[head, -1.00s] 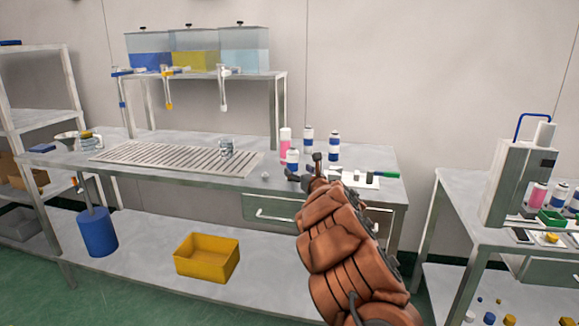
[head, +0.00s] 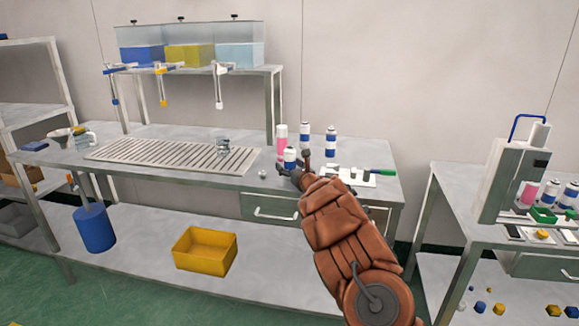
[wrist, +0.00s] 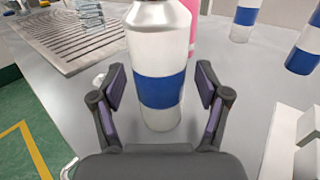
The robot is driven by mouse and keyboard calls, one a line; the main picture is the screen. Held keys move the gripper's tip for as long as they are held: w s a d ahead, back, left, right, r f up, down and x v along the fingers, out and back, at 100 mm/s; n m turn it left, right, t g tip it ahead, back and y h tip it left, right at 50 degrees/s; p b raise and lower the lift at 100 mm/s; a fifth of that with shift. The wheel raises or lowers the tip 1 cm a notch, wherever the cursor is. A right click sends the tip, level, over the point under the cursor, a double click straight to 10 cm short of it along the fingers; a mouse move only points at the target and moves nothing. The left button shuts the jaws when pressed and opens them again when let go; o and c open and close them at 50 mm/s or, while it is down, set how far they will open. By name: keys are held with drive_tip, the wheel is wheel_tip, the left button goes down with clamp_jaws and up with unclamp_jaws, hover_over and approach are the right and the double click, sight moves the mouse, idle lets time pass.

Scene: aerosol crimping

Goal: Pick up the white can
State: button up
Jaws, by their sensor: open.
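A white can with a blue band (wrist: 160,62) stands upright on the steel table, between the open fingers of my gripper (wrist: 160,88) in the wrist view. A gap shows on each side of the can, so the fingers look apart from it. In the head view the same can (head: 290,155) is just beyond my gripper (head: 294,168), its lower part partly hidden. Two similar white cans with blue bands, one at the back (head: 305,136) and one to the right (head: 331,141), stand farther off. A pink can (head: 282,134) stands close behind the nearest can.
A white tray (head: 358,181) with a green-handled tool (head: 378,171) lies right of my gripper. A small round white piece (head: 262,174) and a slatted grate (head: 150,155) are to the left. A crimping machine (head: 513,170) stands on the right-hand table.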

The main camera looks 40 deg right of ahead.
drive_tip(key=c, duration=1.2)
drive_tip(key=shift+r, duration=0.1)
